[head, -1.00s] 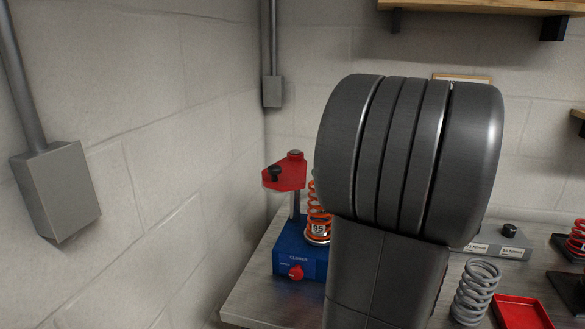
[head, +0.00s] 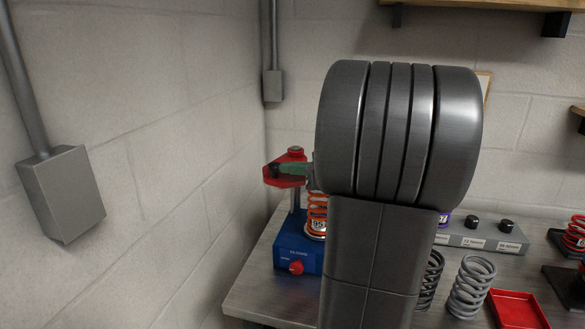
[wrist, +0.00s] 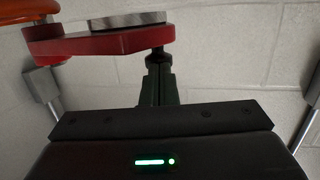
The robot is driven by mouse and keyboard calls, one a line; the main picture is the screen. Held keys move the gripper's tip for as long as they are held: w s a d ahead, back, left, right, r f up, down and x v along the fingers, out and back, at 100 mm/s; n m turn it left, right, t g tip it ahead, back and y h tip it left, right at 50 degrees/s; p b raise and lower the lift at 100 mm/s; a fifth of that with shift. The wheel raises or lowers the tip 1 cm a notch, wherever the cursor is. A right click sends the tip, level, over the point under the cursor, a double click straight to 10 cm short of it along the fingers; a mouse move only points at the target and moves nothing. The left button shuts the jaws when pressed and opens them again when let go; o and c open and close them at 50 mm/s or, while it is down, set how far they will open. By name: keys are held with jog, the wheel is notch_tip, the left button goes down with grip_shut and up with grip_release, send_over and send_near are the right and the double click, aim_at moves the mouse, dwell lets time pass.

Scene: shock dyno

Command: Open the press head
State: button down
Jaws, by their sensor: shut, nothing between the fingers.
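The press head (head: 284,181) is a red plate at the top of a post on a blue press (head: 297,250). In the head view it reaches left of the post, while an orange spring (head: 317,222) stands to the right on the press. The wrist view shows the red head (wrist: 90,44) with a silver disc on it and a black knob (wrist: 157,57) at its end. My gripper (wrist: 158,76) is shut, its dark fingers close together at the knob; I cannot tell whether they touch it. In the head view my fingertips (head: 276,169) overlap the head.
My arm hides much of the bench's middle. A grey spring (head: 471,288), a red tray (head: 518,309) and a grey rack (head: 480,237) are to the right. A wall stands close on the left. The bench's front-left strip (head: 255,296) is clear.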

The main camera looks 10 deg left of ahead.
aim_at(275, 169)
jog(key=a+b, duration=0.1)
jog(key=m+t+b, duration=0.1)
jog(key=b, duration=0.1)
jog(key=shift+s+a+f+t+h, duration=0.15)
jog(key=shift+a+f+t+h, duration=0.15)
jog(key=shift+a+f, duration=0.1)
jog(key=a+m+t+b, duration=0.1)
jog(key=a+t+b, duration=0.1)
jog(key=b, duration=0.1)
jog(key=shift+a+r+m+h, duration=0.1)
jog(key=shift+a+m+h, duration=0.05)
jog(key=shift+m+h, duration=0.2)
jog(key=shift+a+m+t+b, duration=0.25)
jog(key=shift+a+t+b, duration=0.15)
jog(key=shift+a+b, duration=0.45)
jog(key=shift+w+a+r+b, duration=0.3)
jog(key=shift+a+b, duration=0.1)
jog(key=shift+b, duration=0.1)
jog(key=shift+h, duration=0.25)
